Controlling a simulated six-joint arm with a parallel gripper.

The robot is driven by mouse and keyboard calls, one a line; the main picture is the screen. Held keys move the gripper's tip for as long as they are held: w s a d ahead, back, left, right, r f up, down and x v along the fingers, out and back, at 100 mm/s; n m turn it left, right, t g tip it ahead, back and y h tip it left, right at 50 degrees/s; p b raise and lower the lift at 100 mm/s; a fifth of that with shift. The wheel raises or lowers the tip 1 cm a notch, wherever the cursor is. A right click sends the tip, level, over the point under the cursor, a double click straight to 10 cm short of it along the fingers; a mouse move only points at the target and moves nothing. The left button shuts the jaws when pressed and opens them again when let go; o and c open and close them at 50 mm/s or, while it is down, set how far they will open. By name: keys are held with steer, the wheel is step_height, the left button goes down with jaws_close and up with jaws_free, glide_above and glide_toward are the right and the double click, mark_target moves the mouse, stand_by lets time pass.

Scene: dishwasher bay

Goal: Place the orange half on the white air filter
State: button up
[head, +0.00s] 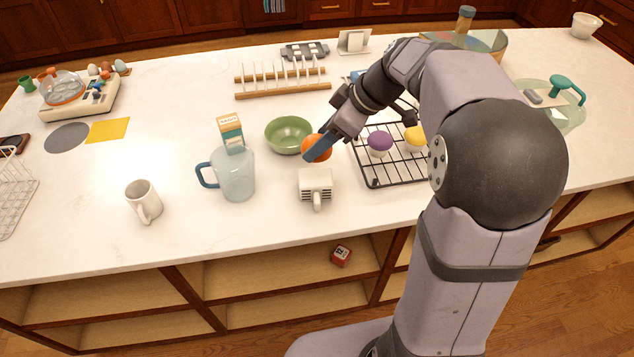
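The orange half (325,153) shows as a round orange shape at my gripper (315,148), right of the green bowl. One blue-grey finger crosses in front of it, and the other finger is hidden. I cannot tell whether the fingers press on the orange half or whether it touches the counter. A small white block with a slotted front and a rounded projection (315,178) lies just below it in the picture, apart from the finger; it may be the white air filter. Its top looks bare.
A green bowl (289,135) stands close left of the gripper. A pitcher (235,175) and white mug (142,200) stand farther left. A black rack (385,172) with purple-topped (380,142) and yellow-topped (415,137) items is at right. A wooden dish rack (283,80) stands behind.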

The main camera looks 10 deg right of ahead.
steer(key=p, duration=0.2)
glide_above(310, 180)
steer(key=s+d, duration=0.2)
steer(key=shift+w+d+f, duration=0.1)
steer(key=shift+d+f, duration=0.05)
steer(key=shift+f, duration=4.9)
steer(key=shift+f, duration=0.15)
steer(key=o, duration=1.1)
steer(key=shift+r, duration=0.25)
steer(key=b+v, duration=0.2)
steer(key=v, duration=1)
steer(key=s+a+f+m+g+h, duration=0.2)
steer(key=s+f+m+h, duration=0.3)
steer(key=s+f+m, duration=0.6)
steer(key=s+f+g, duration=0.1)
steer(key=s+f, duration=0.3)
steer(key=s, duration=0.3)
steer(key=shift+g, duration=0.3)
